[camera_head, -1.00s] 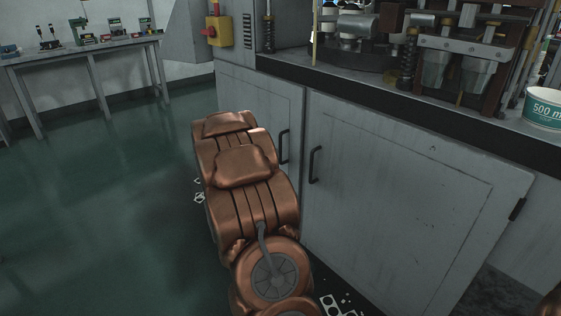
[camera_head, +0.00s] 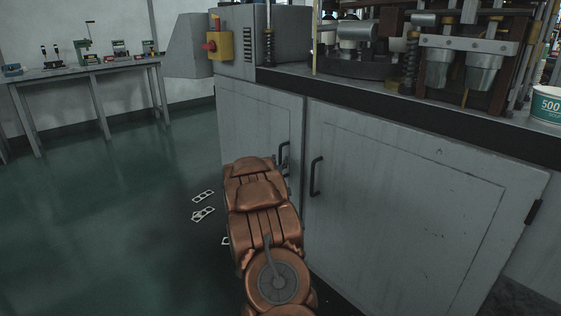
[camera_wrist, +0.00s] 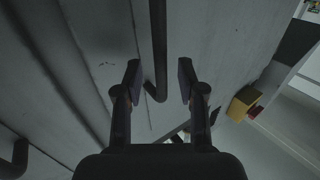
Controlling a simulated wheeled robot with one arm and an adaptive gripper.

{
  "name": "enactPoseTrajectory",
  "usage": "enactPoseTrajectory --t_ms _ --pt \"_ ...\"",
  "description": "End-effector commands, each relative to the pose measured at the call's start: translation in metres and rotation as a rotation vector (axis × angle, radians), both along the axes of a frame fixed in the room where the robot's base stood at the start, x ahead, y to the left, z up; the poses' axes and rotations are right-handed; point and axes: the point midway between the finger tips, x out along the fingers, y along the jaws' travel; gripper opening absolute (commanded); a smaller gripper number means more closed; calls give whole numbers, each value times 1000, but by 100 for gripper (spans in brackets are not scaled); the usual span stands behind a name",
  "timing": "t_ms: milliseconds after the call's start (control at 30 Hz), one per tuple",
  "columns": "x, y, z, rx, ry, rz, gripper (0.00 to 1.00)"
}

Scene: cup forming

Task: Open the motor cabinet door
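The grey cabinet has a left door (camera_head: 252,125) and a right door (camera_head: 400,200), both closed. Each has a dark vertical bar handle. The left door's handle (camera_head: 285,158) is partly hidden by my arm in the head view. The right door's handle (camera_head: 316,176) is in clear view. In the wrist view my gripper (camera_wrist: 159,80) is open, with one finger on each side of a dark handle (camera_wrist: 157,50), apparently the left door's. Gaps show between fingers and bar. Another handle (camera_wrist: 14,160) shows at lower left there.
A yellow box with a red button (camera_head: 219,46) is on the machine's left side. The machine's worktop edge (camera_head: 400,105) runs above the doors, with a paper cup (camera_head: 547,104) at right. A table (camera_head: 85,70) stands back left. Green floor (camera_head: 120,220) at left is clear except for scraps.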

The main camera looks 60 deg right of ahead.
Motion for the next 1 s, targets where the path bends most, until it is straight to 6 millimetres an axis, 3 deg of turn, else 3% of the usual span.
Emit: enactPoseTrajectory --t_ms 300,700,1000 --pt "7 -21 0 0 -1 0 39" --pt "8 -24 0 2 2 1 38" --pt "8 -23 0 2 2 1 7"
